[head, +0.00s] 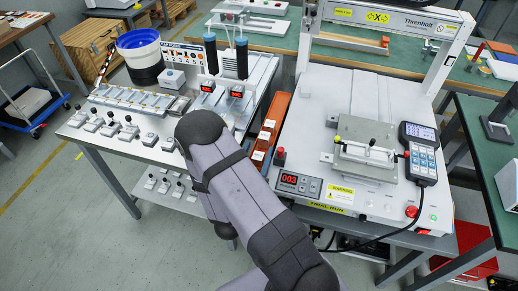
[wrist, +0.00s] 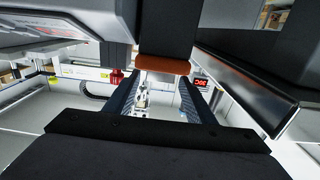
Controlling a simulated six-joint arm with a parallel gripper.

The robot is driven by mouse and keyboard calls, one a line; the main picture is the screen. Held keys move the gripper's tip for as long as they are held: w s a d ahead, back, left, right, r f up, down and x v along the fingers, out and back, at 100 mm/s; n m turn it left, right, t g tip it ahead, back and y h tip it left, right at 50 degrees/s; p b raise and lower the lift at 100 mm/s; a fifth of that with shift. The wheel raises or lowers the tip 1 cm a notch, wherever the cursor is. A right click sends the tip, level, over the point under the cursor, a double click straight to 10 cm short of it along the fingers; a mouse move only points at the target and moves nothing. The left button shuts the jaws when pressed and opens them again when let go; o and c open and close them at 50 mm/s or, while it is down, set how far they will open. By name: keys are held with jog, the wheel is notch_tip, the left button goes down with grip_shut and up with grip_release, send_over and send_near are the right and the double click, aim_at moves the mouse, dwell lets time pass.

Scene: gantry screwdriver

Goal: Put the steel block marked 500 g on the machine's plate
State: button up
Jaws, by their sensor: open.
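Several small pale blocks with dark knobs stand in a row on the left bench, one of them (head: 129,133) near the middle. Their markings are too small to read, so I cannot tell which is the 500 g block. The machine's grey plate (head: 345,174) is at the right on the white machine bed, with a metal fixture and a clear bar on it. My arm fills the middle of the head view and its gripper end is hidden there. In the wrist view my gripper (wrist: 160,103) has its two dark fingers apart. A small pale, blurred thing shows between them, unidentified.
The gantry frame (head: 441,55) rises behind the plate. A handheld keypad (head: 421,155) and a red button (head: 411,211) are at the right. A red-digit display (head: 299,183) is at the front. Orange bins (head: 268,130) stand between bench and machine. More knobbed blocks (head: 165,186) sit on a lower shelf.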

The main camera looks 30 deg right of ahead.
aim_at(263, 140)
jog(key=shift+a, duration=0.1)
dwell(0.3)
jog(key=shift+p+v, duration=0.5)
jog(key=shift+v, duration=0.55)
jog(key=shift+p+x, duration=0.85)
jog(key=shift+x, duration=2.9)
jog(key=shift+s, duration=0.1)
jog(key=shift+c, duration=0.6)
jog(key=shift+r, duration=0.15)
grip_shut()
jog(key=shift+r, duration=0.1)
notch_tip(263, 140, up, 10)
